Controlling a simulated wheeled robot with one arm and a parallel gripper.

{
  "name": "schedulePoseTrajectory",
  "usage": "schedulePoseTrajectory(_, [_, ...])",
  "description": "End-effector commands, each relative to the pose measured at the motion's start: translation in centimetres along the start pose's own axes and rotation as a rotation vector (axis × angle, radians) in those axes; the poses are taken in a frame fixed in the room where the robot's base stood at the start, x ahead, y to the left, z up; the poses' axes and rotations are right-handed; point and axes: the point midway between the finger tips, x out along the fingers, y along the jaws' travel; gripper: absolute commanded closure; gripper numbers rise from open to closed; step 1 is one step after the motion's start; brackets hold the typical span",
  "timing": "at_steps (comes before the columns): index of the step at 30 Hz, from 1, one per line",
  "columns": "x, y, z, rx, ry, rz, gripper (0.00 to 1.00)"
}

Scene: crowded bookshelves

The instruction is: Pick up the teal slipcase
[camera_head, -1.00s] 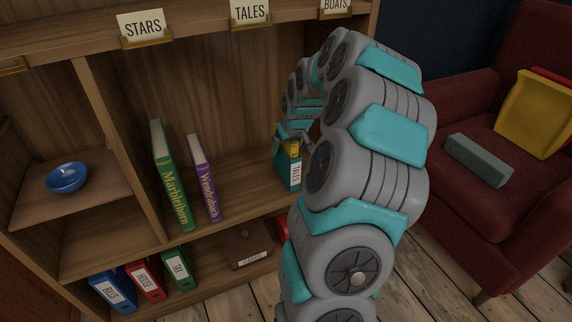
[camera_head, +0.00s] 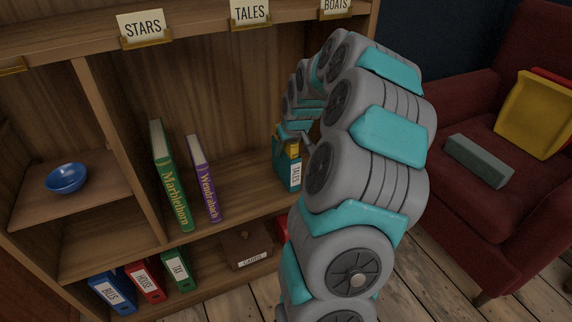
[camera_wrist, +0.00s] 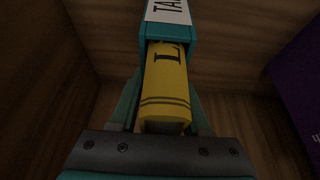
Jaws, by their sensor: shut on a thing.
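The teal slipcase (camera_head: 284,175) stands on the middle shelf at the right end, with a white label reading TALES on its spine. A yellow book sits inside it and shows at its open end; in the wrist view the yellow book (camera_wrist: 166,85) points toward me from the teal slipcase (camera_wrist: 178,42). My gripper (camera_head: 293,138) is at the slipcase's top, partly hidden by my arm. The finger contacts are dark and hard to see.
A green book (camera_head: 171,180) and a purple book (camera_head: 204,180) lean on the same shelf to the left, with bare shelf between. A brown box (camera_head: 245,248) and several binders stand below. A blue bowl (camera_head: 67,177) is far left. A red armchair (camera_head: 480,215) stands right.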

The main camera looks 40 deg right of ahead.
Motion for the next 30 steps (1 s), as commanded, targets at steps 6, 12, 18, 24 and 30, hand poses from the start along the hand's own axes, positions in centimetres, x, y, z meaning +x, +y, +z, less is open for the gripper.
schedulePoseTrajectory(6, [0.01,-0.01,0.00,0.000,0.000,0.000,1.00])
schedulePoseTrajectory(12, [0.00,-0.01,-0.01,0.000,0.000,0.000,1.00])
schedulePoseTrajectory(18, [-0.03,-0.01,-0.03,0.000,0.001,0.000,1.00])
schedulePoseTrajectory(24, [-0.12,0.00,-0.08,0.000,0.001,0.000,1.00])
schedulePoseTrajectory(30, [-0.76,0.00,-0.40,0.000,0.002,0.000,1.00])
